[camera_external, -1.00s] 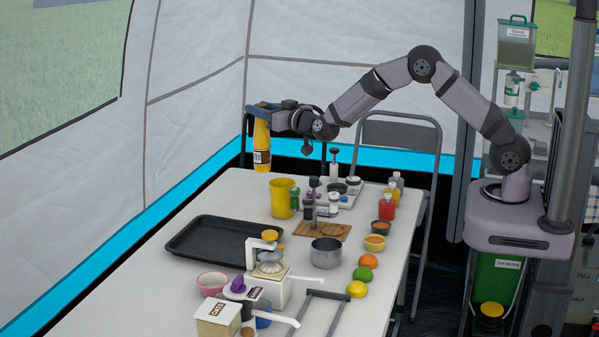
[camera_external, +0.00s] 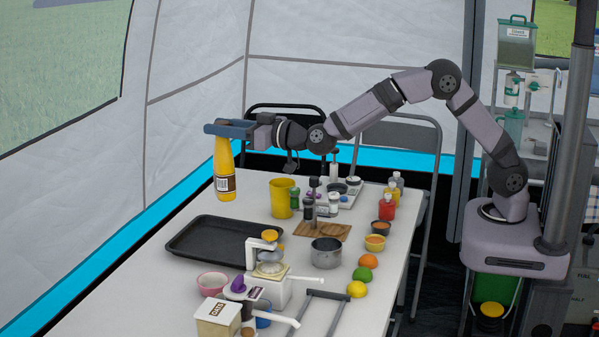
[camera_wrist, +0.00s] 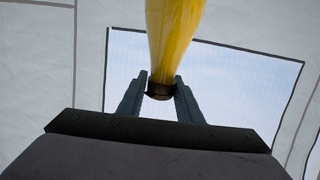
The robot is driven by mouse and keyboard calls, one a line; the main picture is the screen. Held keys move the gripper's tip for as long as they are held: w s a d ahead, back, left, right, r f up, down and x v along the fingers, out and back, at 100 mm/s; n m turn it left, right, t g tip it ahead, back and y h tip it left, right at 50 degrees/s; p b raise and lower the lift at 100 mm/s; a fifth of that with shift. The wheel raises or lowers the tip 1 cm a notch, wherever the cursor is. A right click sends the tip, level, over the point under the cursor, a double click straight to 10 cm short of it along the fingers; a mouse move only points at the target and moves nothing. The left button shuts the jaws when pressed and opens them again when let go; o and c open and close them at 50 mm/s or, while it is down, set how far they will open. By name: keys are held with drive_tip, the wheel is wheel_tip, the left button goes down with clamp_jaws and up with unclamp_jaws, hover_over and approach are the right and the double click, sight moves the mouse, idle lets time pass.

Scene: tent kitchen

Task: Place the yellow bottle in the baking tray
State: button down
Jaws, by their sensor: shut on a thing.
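The yellow bottle (camera_external: 224,168) has a dark label and hangs upright in my gripper (camera_external: 222,132), which is shut on its neck. The bottle is in the air above the far left part of the table, behind the baking tray in the external view. In the wrist view the yellow bottle (camera_wrist: 174,35) shows its dark cap end between the two fingers of my gripper (camera_wrist: 160,92). The black baking tray (camera_external: 190,248) lies flat and empty on the table's left side, apart from the bottle.
A yellow cup (camera_external: 281,199) stands right of the bottle. A wooden board (camera_external: 322,231), a metal pot (camera_external: 325,254) and a white juicer (camera_external: 268,272) stand right of the tray. A pink bowl (camera_external: 212,281) is in front of it. Fruit and small bottles line the right edge.

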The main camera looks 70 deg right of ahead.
sight(225, 179)
drive_tip(key=shift+s+a+r+y, duration=0.1)
drive_tip(key=shift+a+y, duration=0.05)
drive_tip(key=shift+a, duration=0.3)
drive_tip(key=shift+s+a+r+y, duration=0.1)
drive_tip(key=shift+a+y, duration=0.05)
drive_tip(key=shift+a, duration=0.25)
drive_tip(key=shift+a+f+n+y, duration=0.25)
drive_tip(key=shift+a+f+y, duration=0.1)
drive_tip(key=shift+f, duration=0.15)
drive_tip(key=shift+a+f+n+y, duration=0.25)
drive_tip(key=shift+a+f+y, duration=0.1)
drive_tip(key=shift+f, duration=0.15)
drive_tip(key=shift+f+p, duration=0.55)
drive_tip(key=shift+f, duration=4.55)
drive_tip(key=shift+f, duration=0.15)
drive_tip(key=c, duration=1.3)
unclamp_jaws()
drive_tip(key=shift+o, duration=0.2)
drive_tip(key=shift+d, duration=0.1)
